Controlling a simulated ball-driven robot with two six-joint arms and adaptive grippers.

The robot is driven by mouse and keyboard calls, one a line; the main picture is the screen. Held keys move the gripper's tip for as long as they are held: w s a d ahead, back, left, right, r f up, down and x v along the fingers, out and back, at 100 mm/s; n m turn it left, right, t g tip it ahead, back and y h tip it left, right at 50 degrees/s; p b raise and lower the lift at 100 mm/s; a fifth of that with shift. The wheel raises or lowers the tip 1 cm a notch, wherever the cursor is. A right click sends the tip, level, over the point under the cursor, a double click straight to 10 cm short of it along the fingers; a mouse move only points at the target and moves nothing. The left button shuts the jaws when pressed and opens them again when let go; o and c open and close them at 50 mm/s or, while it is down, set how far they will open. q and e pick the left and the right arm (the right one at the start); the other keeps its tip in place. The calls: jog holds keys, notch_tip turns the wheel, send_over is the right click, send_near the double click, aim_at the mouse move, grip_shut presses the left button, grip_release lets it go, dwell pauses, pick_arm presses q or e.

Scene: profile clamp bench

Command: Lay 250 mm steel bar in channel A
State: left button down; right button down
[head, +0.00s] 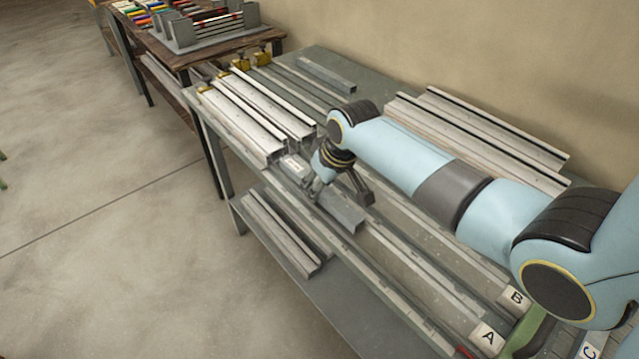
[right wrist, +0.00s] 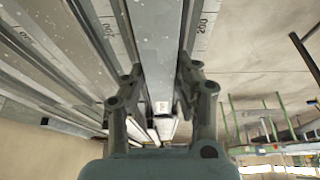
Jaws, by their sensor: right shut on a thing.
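My right gripper (head: 340,192) is shut on a grey steel bar (head: 346,214), which shows below and to the right of the fingers. In the right wrist view the bar (right wrist: 155,35) runs lengthwise between the two fingers (right wrist: 158,75). Channel A (head: 402,273) runs along the bench's front side to the label A (head: 487,338). The bar lies in line with this channel and low over it. I cannot tell whether it rests on the channel floor. Scale marks flank the bar in the wrist view. My left gripper is not in view.
Label B (head: 516,298) marks the channel behind. Pale profiles (head: 262,125) lie at the bench's left end, beside yellow clamps (head: 241,65). More profiles (head: 480,135) lie at the back, and a loose bar (head: 326,75) lies at the far end. A lower shelf holds more bars (head: 283,233).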

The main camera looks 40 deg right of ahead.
jog(key=shift+s+f, duration=0.1)
jog(key=shift+f, duration=0.2)
jog(key=shift+s+f+b, duration=0.3)
jog(key=c, duration=1.4)
grip_release()
jog(key=shift+a+f, duration=0.1)
jog(key=shift+o, duration=1.3)
jog(key=shift+w+f, duration=0.1)
jog(key=shift+o, duration=0.7)
jog(key=shift+w+f, duration=0.1)
